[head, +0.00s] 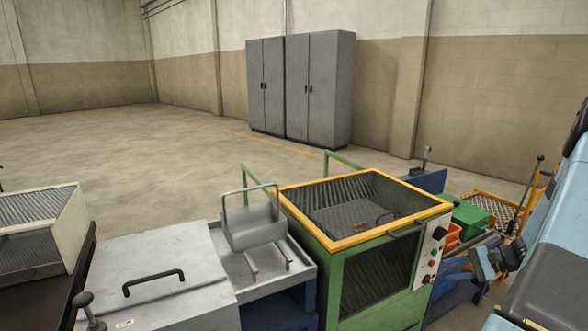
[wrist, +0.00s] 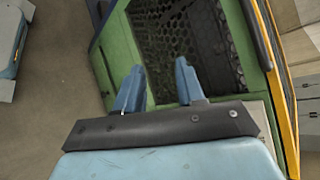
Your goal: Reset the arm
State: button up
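My gripper (wrist: 158,76) shows in the wrist view with two blue fingers spread apart. Nothing is between them. Beyond the fingertips is the green machine (wrist: 116,50) with a dark mesh panel; how far apart they are is hard to judge. In the head view my light blue arm (head: 562,215) comes in at the right edge, to the right of the green machine (head: 395,312). The machine has a yellow rim, an open top and a dark slab with a handle inside.
Green and orange bins (head: 470,218) and levers crowd the space near my arm. Grey cabinets (head: 318,88) stand at the back wall. The floor (head: 130,150) behind is clear.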

jog(key=s+a+r+n+g+h, duration=0.2)
jog(key=s+a+r+n+h, duration=0.15)
jog(key=a+r, duration=0.7)
jog(key=s+a+r+n+g+h, duration=0.2)
jog(key=a+r+n+g+h, duration=0.15)
jog(key=a+r, duration=0.7)
jog(key=s+a+r+n+t+h, duration=0.2)
jog(key=s+a+r, duration=0.2)
jog(key=s, duration=0.4)
jog(key=s+a+r+n+t+h, duration=0.2)
jog(key=s+a+r+n+t, duration=0.1)
jog(key=s+a+r, duration=0.2)
jog(key=shift+s+a+r, duration=0.25)
jog(key=shift+s+r, duration=0.95)
jog(key=shift+s, duration=0.8)
jog(key=shift+o, duration=0.2)
jog(key=shift+t, duration=0.25)
